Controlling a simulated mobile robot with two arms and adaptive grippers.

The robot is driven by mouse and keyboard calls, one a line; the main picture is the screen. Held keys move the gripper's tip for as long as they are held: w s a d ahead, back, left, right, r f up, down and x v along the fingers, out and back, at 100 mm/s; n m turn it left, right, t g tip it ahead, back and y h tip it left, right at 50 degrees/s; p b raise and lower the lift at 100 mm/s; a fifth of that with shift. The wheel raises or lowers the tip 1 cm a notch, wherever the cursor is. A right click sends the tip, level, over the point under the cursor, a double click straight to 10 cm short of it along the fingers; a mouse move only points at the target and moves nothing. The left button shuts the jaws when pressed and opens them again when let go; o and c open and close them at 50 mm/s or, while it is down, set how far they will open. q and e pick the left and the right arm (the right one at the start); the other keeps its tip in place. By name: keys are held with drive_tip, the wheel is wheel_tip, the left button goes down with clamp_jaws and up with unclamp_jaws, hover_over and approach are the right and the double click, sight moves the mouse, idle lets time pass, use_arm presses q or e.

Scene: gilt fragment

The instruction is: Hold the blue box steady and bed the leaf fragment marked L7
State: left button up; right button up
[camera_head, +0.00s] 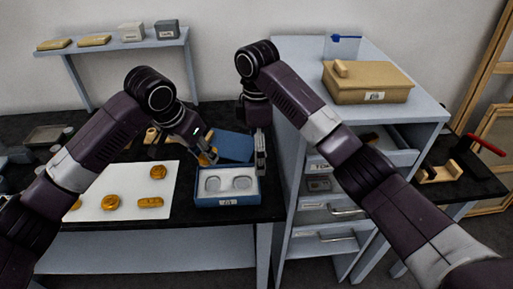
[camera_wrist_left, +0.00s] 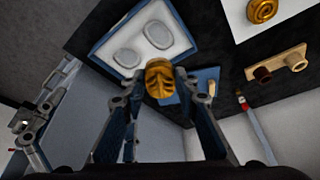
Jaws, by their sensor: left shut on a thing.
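The blue box (camera_head: 228,201) stands open near the front edge of the black bench, with a pale insert (camera_head: 228,183) holding two empty oval recesses. It also shows at the top of the left wrist view (camera_wrist_left: 101,48). My left gripper (camera_head: 207,153) is behind and left of the box, shut on a gold fragment (camera_wrist_left: 160,78) with a carved face-like surface. No L7 mark is readable on it. My right gripper (camera_head: 260,160) points down at the box's right back corner; I cannot tell whether it grips the wall.
A white sheet (camera_head: 122,200) left of the box bears several gold pieces (camera_head: 158,172). A blue panel (camera_head: 235,147) lies behind the box. A grey drawer cabinet (camera_head: 298,150) stands close on the right, with a tan lidded box (camera_head: 367,84) on top.

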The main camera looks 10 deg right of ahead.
sight(257, 181)
wheel_tip(257, 181, down, 11)
drive_tip(key=shift+f, duration=0.1)
idle(0.3)
drive_tip(key=shift+c, duration=0.6)
drive_tip(key=c, duration=0.8)
